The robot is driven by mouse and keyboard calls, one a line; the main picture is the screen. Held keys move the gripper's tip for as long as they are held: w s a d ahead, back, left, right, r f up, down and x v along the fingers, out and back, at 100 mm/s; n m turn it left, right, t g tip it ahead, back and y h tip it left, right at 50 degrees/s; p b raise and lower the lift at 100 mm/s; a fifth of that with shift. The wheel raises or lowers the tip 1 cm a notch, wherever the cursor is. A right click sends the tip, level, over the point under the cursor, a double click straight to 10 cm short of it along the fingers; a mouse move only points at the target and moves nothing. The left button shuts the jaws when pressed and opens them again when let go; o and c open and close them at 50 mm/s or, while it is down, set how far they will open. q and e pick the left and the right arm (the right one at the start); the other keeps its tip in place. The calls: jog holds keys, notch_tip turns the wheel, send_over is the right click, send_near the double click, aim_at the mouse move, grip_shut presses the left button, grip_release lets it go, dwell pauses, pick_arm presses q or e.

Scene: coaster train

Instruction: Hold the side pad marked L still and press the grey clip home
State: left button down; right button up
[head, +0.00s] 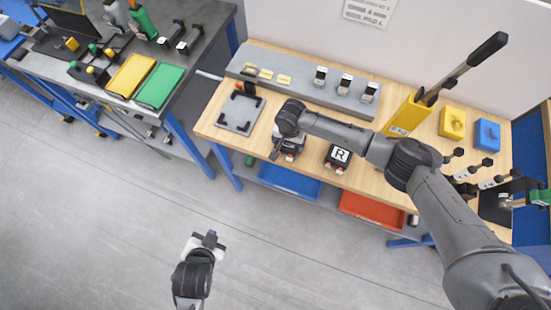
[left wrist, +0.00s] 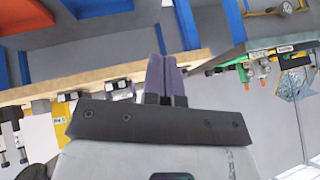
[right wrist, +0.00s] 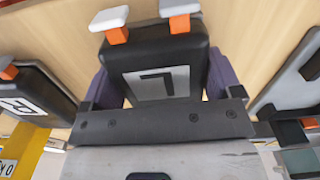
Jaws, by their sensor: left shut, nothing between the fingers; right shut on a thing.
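The side pad marked L (right wrist: 185,58) is a black block with a grey label, seen in the right wrist view. My right gripper (right wrist: 165,85) is shut on it, one finger on each side. Two pale grey tabs on orange stems (right wrist: 180,20) stick out from the pad's far edge. In the head view my right gripper (head: 288,142) is over the wooden bench and hides most of the pad. I cannot tell which part is the grey clip. My left gripper (left wrist: 165,75) is shut and empty; in the head view (head: 209,240) it is over the floor, away from the bench.
A pad marked R (head: 340,155) lies on the bench (head: 215,118) to the right. A grey plate with black corners (head: 240,112) lies to the left. A grey rack (head: 300,88) with small parts stands behind. A yellow lever press (head: 408,115) stands further right.

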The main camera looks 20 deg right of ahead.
pick_arm(q)
jog(key=w+d+m+t+h, duration=0.2)
jog(key=w+d+m+h, duration=0.1)
jog(key=d+m, duration=0.5)
jog(key=w+d+m+t+h, duration=0.3)
jog(key=w+d+m, duration=0.1)
jog(key=d+m, duration=0.4)
jog(key=shift+f+h, duration=0.3)
jog(key=r+x, duration=0.1)
jog(key=x, duration=1.2)
jog(key=shift+w+d+f, duration=0.15)
jog(key=shift+w+d, duration=0.15)
jog(key=shift+w, duration=0.15)
